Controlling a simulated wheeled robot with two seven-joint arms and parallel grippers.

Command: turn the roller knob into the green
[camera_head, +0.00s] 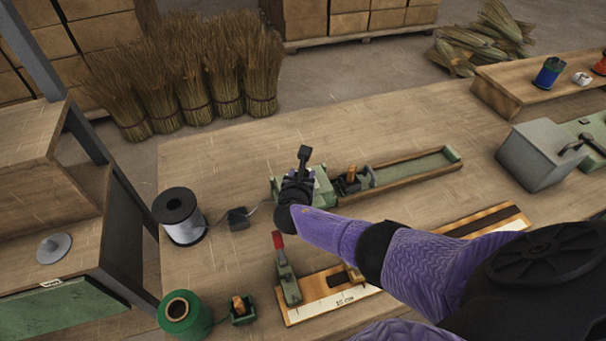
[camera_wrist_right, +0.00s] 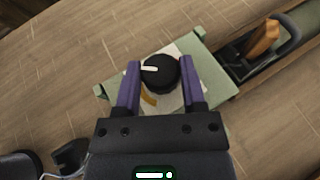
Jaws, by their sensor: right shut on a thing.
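The roller knob (camera_wrist_right: 160,72) is round and black, with a white pointer mark directed left in the right wrist view. It sits on a pale dial plate (camera_wrist_right: 186,54) on a green housing (camera_wrist_right: 118,88). A yellow-orange arc shows below the knob; no green dial band can be made out, and part of the dial is hidden. My right gripper (camera_wrist_right: 160,80) has its purple fingers on both sides of the knob and is shut on it. In the head view my right gripper (camera_head: 302,184) covers the knob over the green housing (camera_head: 323,190). My left gripper is out of view.
A green trough (camera_head: 415,168) extends right from the housing. A wire spool (camera_head: 180,214) and a green spool (camera_head: 178,309) stand left. A red-handled clamp (camera_head: 286,275) and ruled board (camera_head: 318,307) lie in front. A grey box (camera_head: 540,158) stands right. The back of the table is clear.

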